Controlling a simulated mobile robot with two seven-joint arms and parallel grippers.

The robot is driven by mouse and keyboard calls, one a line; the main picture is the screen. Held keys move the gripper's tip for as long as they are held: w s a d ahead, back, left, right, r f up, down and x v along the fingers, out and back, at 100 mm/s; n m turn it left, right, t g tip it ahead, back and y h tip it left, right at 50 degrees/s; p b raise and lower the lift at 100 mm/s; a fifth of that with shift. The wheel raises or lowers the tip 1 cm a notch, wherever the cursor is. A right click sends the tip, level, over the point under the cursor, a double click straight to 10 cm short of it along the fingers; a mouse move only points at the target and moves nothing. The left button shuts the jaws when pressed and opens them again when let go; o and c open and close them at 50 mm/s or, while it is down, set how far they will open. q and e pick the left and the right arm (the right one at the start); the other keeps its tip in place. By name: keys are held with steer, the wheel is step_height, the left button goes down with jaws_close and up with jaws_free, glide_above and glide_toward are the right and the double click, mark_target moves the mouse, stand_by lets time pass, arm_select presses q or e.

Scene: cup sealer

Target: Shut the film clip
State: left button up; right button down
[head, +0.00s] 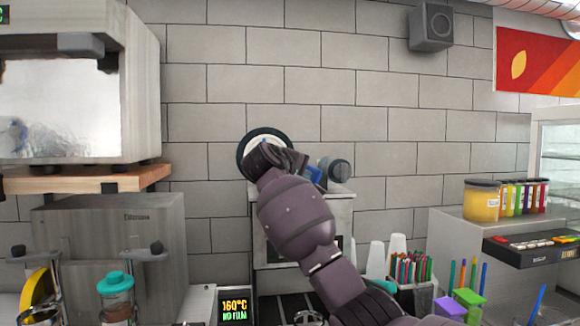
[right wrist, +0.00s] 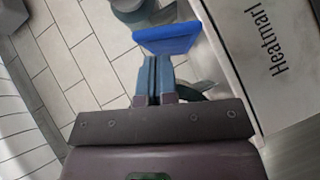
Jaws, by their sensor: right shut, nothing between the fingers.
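The film clip is a blue flap; in the right wrist view the flap (right wrist: 166,39) lies just beyond my shut fingertips. The fingers of my right gripper (right wrist: 153,62) are together and empty, and they appear very close to its lower edge; I cannot tell whether they touch. In the head view a bit of the blue clip (head: 316,174) shows just right of my right gripper (head: 290,160), at the top of the cup sealer (head: 345,215). My arm hides much of the sealer's front. The clip's exact angle is unclear. My left gripper is out of view.
A round film roll (head: 248,140) and a grey cylinder (head: 338,171) flank the gripper. A lit display (head: 235,306) reads 160°C and NO FILM. Cups and straws (head: 410,267) stand right of the sealer; a grey machine (head: 110,235) stands left. The tiled wall is behind.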

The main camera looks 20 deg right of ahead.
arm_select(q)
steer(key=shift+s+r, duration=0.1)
arm_select(e)
steer(key=shift+s+d+f, duration=0.2)
steer(key=shift+d+f, duration=0.1)
steer(key=shift+d, duration=0.45)
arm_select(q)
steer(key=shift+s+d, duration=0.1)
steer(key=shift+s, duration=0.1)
arm_select(e)
steer(key=shift+s+d+r+m+y, duration=0.1)
steer(key=shift+m+y, duration=0.2)
arm_select(q)
steer(key=shift+b, duration=0.35)
